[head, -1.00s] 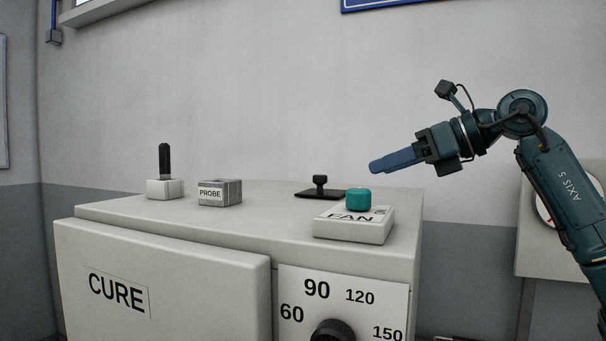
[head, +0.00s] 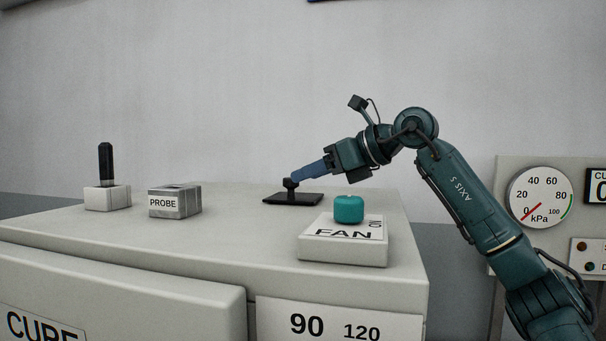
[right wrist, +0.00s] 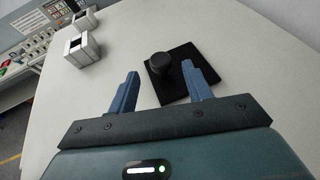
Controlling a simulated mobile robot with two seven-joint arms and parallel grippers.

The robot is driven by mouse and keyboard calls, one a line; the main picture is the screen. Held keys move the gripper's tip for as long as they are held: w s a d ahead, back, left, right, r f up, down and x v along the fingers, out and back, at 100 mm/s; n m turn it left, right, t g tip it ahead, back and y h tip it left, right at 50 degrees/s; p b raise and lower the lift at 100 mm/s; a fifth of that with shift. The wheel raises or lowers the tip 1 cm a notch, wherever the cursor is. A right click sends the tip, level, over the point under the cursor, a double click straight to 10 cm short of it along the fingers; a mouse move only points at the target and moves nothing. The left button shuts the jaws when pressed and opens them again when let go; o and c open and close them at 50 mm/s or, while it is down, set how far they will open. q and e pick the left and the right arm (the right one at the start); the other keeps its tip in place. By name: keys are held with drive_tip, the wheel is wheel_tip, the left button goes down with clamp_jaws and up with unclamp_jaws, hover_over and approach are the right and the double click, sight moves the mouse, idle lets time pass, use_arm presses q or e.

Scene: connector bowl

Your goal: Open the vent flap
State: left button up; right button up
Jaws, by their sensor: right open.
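The vent flap (head: 306,199) is a flat black plate on top of the white oven, with a black knob (head: 290,184) standing on it. In the right wrist view the plate (right wrist: 180,94) lies ahead of my right gripper, and its knob (right wrist: 160,64) is near the fingertips, between their lines. My right gripper (head: 300,177) is open with blue fingers and has nothing in it. In the head view its fingers come in from the right, close to the knob; whether they touch it I cannot tell. My left gripper is not in view.
A PROBE block (head: 175,203) and a black upright lever (head: 106,165) stand to the left. A kPa gauge (head: 540,197) is at the right.

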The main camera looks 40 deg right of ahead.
drive_tip(key=shift+x, duration=1.3)
drive_tip(key=shift+c, duration=0.3)
clamp_jaws()
